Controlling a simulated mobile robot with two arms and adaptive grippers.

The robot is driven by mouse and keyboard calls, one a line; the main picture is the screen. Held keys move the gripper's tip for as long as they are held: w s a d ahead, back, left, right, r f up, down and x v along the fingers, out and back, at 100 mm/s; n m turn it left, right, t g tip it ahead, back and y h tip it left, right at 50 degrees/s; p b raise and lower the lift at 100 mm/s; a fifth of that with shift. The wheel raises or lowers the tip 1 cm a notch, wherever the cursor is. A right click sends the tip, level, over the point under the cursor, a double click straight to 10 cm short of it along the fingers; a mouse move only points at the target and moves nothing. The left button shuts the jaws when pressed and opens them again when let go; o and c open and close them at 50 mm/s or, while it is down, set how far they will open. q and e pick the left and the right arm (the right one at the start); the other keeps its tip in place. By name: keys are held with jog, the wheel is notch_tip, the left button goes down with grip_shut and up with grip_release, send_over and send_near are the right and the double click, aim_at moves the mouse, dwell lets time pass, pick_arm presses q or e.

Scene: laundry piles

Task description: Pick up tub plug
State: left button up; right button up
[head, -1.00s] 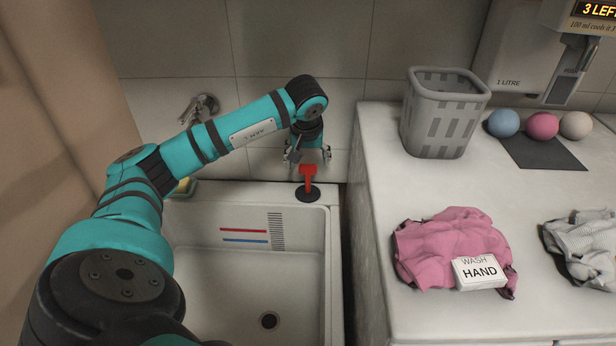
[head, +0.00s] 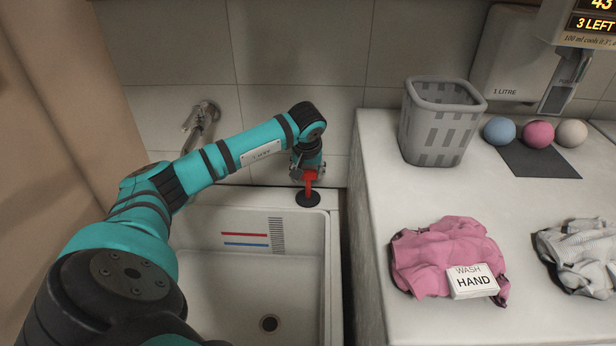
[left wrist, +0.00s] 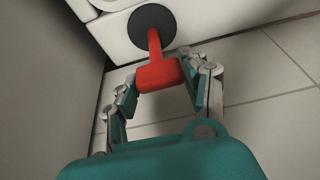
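The tub plug (head: 309,198) stands upright on the rear rim of the sink. It has a black disc base and a red T-shaped handle. The left wrist view shows the red handle (left wrist: 158,75) between the two spread fingers of my left gripper (left wrist: 160,82). The fingers are open, with a gap visible on the left side; contact on the right cannot be told. My right gripper is in neither view.
The white sink (head: 333,262) with a dark drain (head: 269,323) lies below my left arm. A tap (head: 203,117) is on the tiled wall. On the counter (head: 378,185) to the right are a grey basket (head: 436,137), a pink garment with a card, and coloured balls.

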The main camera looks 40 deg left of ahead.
pick_arm(q)
grip_shut()
